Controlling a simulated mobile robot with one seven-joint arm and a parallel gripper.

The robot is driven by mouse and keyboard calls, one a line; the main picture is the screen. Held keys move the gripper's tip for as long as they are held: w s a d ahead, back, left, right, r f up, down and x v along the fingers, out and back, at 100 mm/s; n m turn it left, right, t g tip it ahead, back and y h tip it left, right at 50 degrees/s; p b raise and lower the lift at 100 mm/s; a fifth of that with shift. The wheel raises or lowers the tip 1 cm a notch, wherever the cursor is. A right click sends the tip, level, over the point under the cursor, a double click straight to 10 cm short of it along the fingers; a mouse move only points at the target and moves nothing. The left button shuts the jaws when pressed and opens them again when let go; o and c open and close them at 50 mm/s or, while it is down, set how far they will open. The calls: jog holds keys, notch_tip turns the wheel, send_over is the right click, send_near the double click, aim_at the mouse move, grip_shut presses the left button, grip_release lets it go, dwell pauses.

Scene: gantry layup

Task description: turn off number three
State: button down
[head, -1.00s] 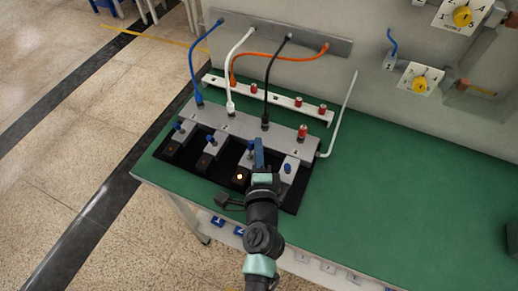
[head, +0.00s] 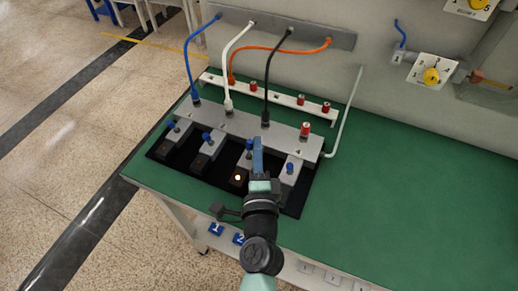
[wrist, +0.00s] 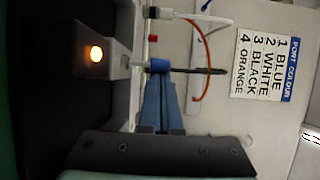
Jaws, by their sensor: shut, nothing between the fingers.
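The grey switch unit (head: 250,124) on the green bench has a row of stations, each with a blue-capped switch. The black cable (head: 267,88) runs into the unit above the third station. The third station's lamp (head: 238,177) glows; it also shows orange in the wrist view (wrist: 96,53). My gripper (head: 258,146) is shut and empty over the third station, to the right of its blue-capped switch (head: 248,146). In the wrist view, the fingertips (wrist: 161,82) are right at a blue cap (wrist: 160,66); I cannot tell whether they touch it.
Blue (head: 190,60) and white (head: 230,65) cables feed the left stations. An orange cable (head: 280,55) loops to the rear rail. A pale upright rod (head: 345,112) stands at the right. The wall sign (wrist: 265,68) reads "3 BLACK". The bench right of the unit is clear.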

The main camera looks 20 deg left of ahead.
jog(key=shift+s+a+f+b, duration=0.1)
jog(key=shift+s+a+b, duration=0.1)
jog(key=shift+s+b, duration=0.25)
jog(key=shift+s+a+f, duration=0.15)
jog(key=shift+s+f, duration=0.05)
jog(key=shift+s, duration=0.25)
dwell(2.5)
